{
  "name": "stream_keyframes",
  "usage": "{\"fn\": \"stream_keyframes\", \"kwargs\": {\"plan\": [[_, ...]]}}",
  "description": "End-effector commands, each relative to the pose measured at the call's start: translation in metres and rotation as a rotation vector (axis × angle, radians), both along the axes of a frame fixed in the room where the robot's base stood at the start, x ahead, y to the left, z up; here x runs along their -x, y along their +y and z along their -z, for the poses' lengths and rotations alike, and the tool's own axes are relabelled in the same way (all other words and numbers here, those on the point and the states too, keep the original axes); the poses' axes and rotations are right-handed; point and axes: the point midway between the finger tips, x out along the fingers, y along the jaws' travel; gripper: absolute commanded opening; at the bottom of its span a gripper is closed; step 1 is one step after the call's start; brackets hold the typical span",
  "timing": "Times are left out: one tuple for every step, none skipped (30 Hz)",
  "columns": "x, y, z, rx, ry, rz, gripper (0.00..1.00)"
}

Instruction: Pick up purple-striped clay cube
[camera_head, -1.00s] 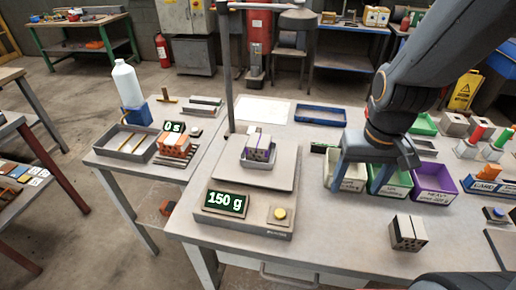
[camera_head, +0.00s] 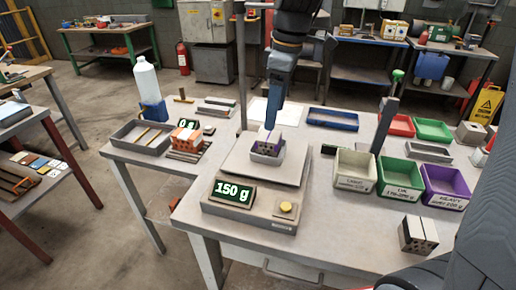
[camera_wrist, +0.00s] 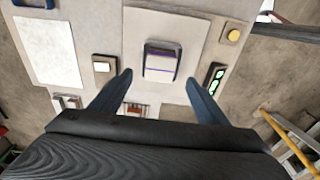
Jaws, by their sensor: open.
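The purple-striped clay cube (camera_head: 266,148) sits in a small shallow tray on the plate of the scale (camera_head: 240,167). Holes show in its front face. The scale's display (camera_head: 233,193) reads 150 g. In the wrist view the cube (camera_wrist: 160,66) shows pale with a purple stripe, ahead of and between the spread fingers. My gripper (camera_head: 271,126) is above the cube, fingers pointing down, and hides part of its top in the head view. In the wrist view my gripper (camera_wrist: 158,78) is open, with nothing between its fingers.
White (camera_head: 355,184), green (camera_head: 400,193) and purple (camera_head: 445,200) bins stand to the right. A grey brick with holes (camera_head: 418,235) lies at the front right. A blue tray (camera_head: 333,125) lies behind.

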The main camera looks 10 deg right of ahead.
Motion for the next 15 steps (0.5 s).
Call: {"fn": "stream_keyframes", "kwargs": {"plan": [[0.0,0.001,0.005,0.0,0.003,-0.002,0.69],[0.001,0.001,0.008,0.0,0.004,-0.002,0.69],[0.001,0.002,0.012,0.0,0.004,-0.001,0.69],[0.001,0.002,0.016,0.0,0.005,-0.002,0.69],[0.001,0.003,0.019,0.0,0.005,-0.002,0.69],[0.0,0.003,0.022,0.0,0.004,-0.001,0.69],[0.0,0.004,0.024,0.0,0.003,-0.001,0.69],[0.0,0.005,0.027,0.0,0.004,-0.001,0.69],[0.0,0.006,0.032,0.0,0.005,-0.002,0.69],[0.0,0.007,0.035,0.0,0.005,-0.003,0.69],[0.0,0.008,0.04,0.001,0.006,-0.003,0.69],[-0.001,0.009,0.046,0.001,0.006,-0.003,0.69],[-0.001,0.01,0.05,0.001,0.006,-0.003,0.69],[-0.001,0.011,0.054,0.001,0.006,-0.003,0.69],[-0.002,0.011,0.06,0.001,0.006,-0.003,0.69]]}}
